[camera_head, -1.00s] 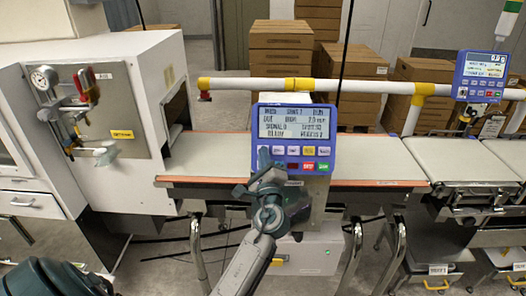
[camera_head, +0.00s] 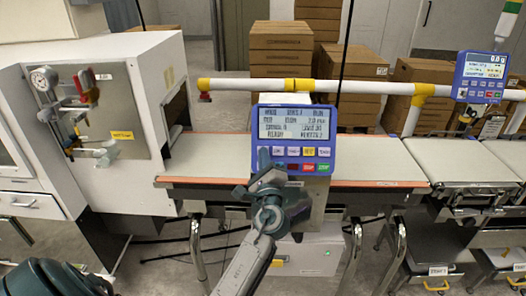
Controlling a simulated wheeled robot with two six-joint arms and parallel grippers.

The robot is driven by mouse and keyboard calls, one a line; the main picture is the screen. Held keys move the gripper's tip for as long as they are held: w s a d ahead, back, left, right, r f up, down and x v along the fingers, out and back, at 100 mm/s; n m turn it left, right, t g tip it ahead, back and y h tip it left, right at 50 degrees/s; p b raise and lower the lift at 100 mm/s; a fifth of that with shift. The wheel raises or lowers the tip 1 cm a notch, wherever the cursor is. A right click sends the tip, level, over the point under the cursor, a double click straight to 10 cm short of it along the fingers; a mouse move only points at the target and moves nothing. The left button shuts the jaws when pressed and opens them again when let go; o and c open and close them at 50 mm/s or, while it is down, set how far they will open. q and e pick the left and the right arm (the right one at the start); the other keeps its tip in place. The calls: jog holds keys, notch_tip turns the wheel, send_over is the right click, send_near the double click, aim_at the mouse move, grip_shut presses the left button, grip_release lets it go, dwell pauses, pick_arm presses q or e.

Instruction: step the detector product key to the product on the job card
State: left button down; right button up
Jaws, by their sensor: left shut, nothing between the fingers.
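The detector panel (camera_head: 294,139) is a blue box with a grey text screen (camera_head: 293,124), facing me above the belt. Its text is too small to read surely. Below the screen are a row of pale keys with one yellow key (camera_head: 308,151), and a lower row with red and green keys (camera_head: 316,167). My left gripper (camera_head: 264,154) is shut and empty, its tip at the panel's lower left, over or just in front of the left keys. It hides part of the key rows. I cannot tell whether it touches a key. My right gripper is out of view. I cannot make out the job card surely.
The belt (camera_head: 385,163) runs behind the panel, with a white and yellow rail (camera_head: 355,86) above it. A white cabinet (camera_head: 135,80) with a gauge stands at left. A second blue panel (camera_head: 482,75) is at right. Cardboard boxes (camera_head: 278,55) stand behind.

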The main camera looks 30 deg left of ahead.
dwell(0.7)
pick_arm(q)
jog(key=shift+w+a+f, duration=0.1)
jog(key=shift+w+a+f, duration=0.1)
jog(key=shift+w, duration=0.15)
jog(key=shift+b, duration=0.3)
